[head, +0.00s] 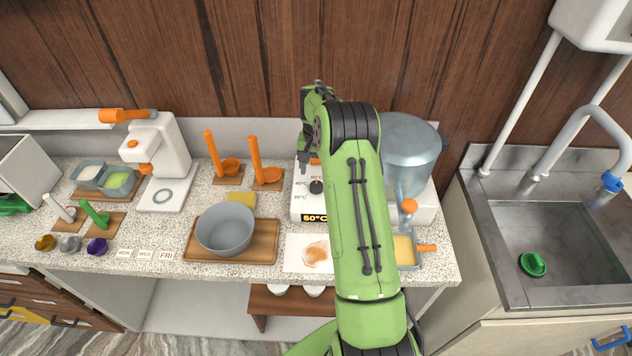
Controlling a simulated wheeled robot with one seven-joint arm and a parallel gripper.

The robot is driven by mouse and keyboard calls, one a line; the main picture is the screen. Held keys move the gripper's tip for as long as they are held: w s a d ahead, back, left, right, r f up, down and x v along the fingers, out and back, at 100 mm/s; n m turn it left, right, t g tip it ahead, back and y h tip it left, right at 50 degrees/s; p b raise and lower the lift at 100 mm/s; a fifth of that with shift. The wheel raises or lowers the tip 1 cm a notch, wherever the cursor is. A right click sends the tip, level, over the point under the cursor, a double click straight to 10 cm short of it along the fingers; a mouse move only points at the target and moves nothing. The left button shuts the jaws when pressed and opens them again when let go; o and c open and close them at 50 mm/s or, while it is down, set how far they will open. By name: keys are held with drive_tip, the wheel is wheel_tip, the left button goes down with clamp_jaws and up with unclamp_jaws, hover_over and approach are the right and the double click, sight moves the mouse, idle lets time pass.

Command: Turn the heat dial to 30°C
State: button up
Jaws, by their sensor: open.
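The heat dial (316,187) is a dark round knob with an orange mark, on the front of a white appliance (301,209). Small temperature labels stand around it; those on its left seem to read 40°C and, lower, 30°C. The display (314,218) below it reads 50°C in yellow.
A clear blue-grey vessel (409,150) stands right of my arm. A grey bowl (225,229) sits on a wooden tray (262,253) to the left. Orange-handled tools (256,158) stand behind it. A sink (560,240) is at the right.

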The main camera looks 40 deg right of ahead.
sight(316, 184)
wheel_tip(316, 184, down, 6)
drive_tip(key=shift+f, duration=0.1)
drive_tip(key=c, duration=1.1)
drive_tip(key=shift+o, duration=0.2)
